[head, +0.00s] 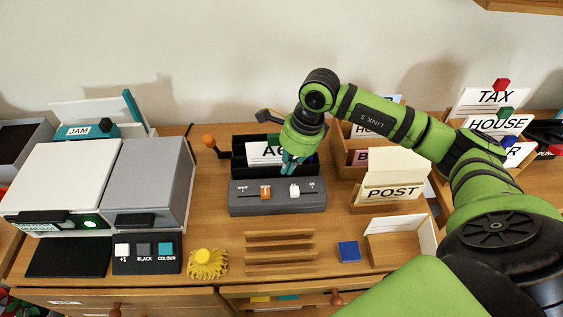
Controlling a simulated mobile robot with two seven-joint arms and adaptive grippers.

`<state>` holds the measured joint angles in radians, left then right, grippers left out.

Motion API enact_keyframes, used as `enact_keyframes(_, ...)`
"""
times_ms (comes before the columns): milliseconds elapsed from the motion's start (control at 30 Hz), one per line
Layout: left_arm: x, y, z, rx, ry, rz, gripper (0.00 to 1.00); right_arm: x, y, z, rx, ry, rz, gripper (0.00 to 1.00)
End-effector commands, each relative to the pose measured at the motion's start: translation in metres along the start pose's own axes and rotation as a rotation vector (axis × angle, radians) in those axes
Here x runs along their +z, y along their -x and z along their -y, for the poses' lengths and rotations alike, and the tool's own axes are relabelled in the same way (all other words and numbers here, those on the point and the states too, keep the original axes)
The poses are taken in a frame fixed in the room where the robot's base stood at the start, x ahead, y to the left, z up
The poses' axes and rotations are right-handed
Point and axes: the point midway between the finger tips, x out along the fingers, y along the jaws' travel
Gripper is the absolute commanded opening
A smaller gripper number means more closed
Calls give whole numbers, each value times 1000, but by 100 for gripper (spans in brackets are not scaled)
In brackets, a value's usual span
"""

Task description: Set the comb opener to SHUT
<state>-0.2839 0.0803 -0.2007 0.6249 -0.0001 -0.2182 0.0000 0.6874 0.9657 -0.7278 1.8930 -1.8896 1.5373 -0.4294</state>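A grey device (278,205), which looks like the comb opener, stands mid-table with a black upright part behind it. Its front panel has an orange slider (265,191) left of the middle and a white slider (294,190) to the right. Small lettering at the panel's left end seems to read SHUT; the right end lettering is too small to read surely. A lever with an orange knob (209,141) rises at its left. My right gripper (290,166) points down just above and behind the white slider, its teal fingers close together. Contact is unclear. My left gripper is out of view.
A white and grey machine (150,180) stands at left. A POST box (392,190) and labelled sorters stand at right.

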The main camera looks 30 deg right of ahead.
Motion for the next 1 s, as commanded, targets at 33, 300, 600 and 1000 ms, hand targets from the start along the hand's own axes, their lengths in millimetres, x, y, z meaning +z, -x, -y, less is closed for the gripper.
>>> enact_keyframes(33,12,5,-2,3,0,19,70,0,-8,-2,7,-1,-1,0)
enact_keyframes(300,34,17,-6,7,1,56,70,1,-57,-2,5,0,-1,0)
enact_keyframes(600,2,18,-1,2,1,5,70,1,-81,-1,2,2,1,0)
enact_keyframes(1000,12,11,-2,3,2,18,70,9,-87,-1,1,3,4,0)
